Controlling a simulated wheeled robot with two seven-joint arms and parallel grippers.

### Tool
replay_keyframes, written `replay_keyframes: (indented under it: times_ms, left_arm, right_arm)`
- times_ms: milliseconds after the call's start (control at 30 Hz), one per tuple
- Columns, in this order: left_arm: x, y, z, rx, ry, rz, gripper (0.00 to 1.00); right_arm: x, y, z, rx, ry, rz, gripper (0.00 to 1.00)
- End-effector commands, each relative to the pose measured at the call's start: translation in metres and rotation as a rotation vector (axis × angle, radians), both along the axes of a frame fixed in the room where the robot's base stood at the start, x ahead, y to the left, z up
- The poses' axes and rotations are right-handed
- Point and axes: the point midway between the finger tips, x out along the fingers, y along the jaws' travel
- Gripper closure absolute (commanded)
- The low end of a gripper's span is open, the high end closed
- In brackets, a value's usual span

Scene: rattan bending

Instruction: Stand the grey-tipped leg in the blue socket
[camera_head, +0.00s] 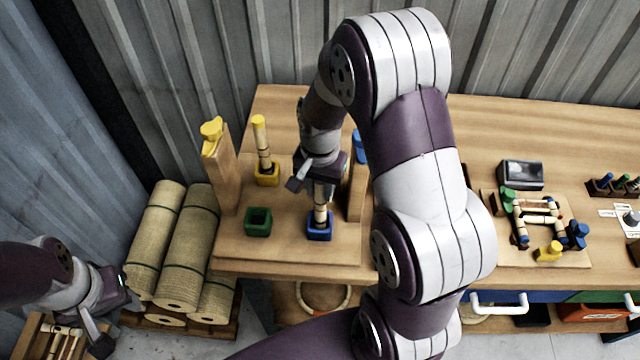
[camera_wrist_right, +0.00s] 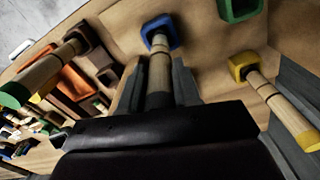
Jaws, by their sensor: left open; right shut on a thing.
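The blue socket (camera_head: 320,232) stands near the front edge of the wooden bench. My right gripper (camera_head: 319,184) is above it, shut on a pale banded leg (camera_head: 320,208). The leg looks roughly upright, with its lower end at or inside the socket; how deep it sits I cannot tell. In the right wrist view the leg (camera_wrist_right: 159,72) runs between the fingers (camera_wrist_right: 158,92) to the blue socket (camera_wrist_right: 172,40). Its upper end, and so any grey tip, is mostly hidden by the gripper. My left gripper (camera_head: 108,308) is open and empty, left of the bench.
A yellow-tipped leg (camera_head: 262,140) stands in the yellow socket (camera_head: 267,178). The green socket (camera_head: 258,222) is empty, left of the blue one. A wooden post (camera_head: 222,170) with a yellow top is further left. A small frame assembly (camera_head: 540,215) lies at right.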

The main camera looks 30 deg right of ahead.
Motion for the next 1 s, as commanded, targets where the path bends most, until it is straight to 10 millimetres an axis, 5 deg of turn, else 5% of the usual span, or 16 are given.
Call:
replay_keyframes:
  times_ms: [867, 900, 1000]
  left_arm:
    - [0.0, 0.0, -0.0014, 0.0, 0.0, 0.0, 0.57]
    - [0.0, 0.0, -0.0014, 0.0, 0.0, 0.0, 0.57]
    - [0.0, 0.0, -0.001, 0.0, 0.0, 0.0, 0.57]
  right_arm:
    - [-0.0006, 0.0004, -0.006, 0.0, 0.0, 0.0, 1.0]
    - [-0.0006, 0.0004, -0.0062, 0.0, 0.0, 0.0, 0.65]
    - [-0.0006, 0.0004, -0.0057, 0.0, 0.0, 0.0, 0.39]
